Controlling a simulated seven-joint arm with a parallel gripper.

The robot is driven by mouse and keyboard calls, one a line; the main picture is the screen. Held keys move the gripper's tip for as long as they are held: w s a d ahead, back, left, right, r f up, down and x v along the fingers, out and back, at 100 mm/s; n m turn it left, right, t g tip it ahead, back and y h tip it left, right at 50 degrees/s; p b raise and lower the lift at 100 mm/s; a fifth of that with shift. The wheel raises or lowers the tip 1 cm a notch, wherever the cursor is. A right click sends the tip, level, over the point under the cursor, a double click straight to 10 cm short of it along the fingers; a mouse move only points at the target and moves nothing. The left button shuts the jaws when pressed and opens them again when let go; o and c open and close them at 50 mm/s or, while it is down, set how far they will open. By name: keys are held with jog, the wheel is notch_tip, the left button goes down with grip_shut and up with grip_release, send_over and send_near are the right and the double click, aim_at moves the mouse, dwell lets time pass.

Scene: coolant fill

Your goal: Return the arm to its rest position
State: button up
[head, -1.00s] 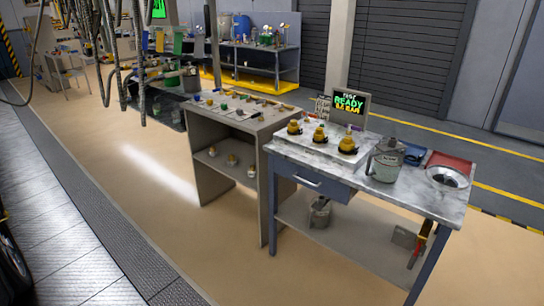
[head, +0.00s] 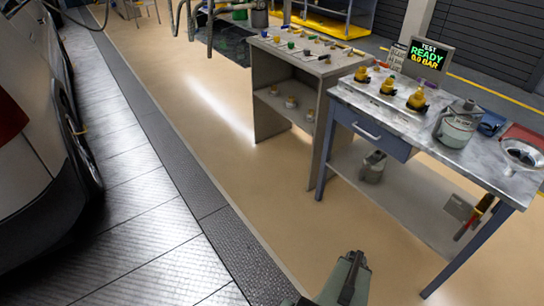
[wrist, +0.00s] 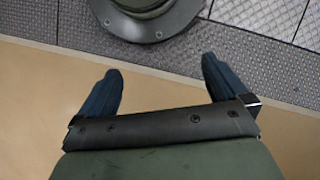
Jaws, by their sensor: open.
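My gripper (wrist: 160,92) shows in the wrist view with its two dark blue fingers spread wide apart and nothing between them. It points down over the tan floor (wrist: 40,90) and the dark grey strip beside it. In the head view part of my gripper or wrist (head: 348,280) shows at the bottom edge, over bare floor and clear of the workbench. The fingertips cannot be made out there.
A marble-topped workbench (head: 400,115) stands at right with yellow-capped fittings, a metal can (head: 457,125), a funnel (head: 522,154) and a READY display (head: 427,58). A grey shelf unit (head: 273,75) adjoins it. A car (head: 35,130) stands at far left. The floor between is clear.

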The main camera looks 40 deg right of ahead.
jog(key=w+a+f+n+g+h, duration=0.1)
jog(key=w+a+n, duration=0.2)
jog(key=a, duration=0.6)
jog(key=w+a+n+g+h, duration=0.2)
jog(key=a+n, duration=0.4)
jog(key=a, duration=0.3)
jog(key=w+a+f+n+g+h, duration=0.1)
jog(key=w+a+n, duration=0.3)
jog(key=a, duration=0.5)
jog(key=shift+f+g, duration=0.35)
jog(key=shift+g, duration=0.05)
jog(key=shift+a, duration=0.1)
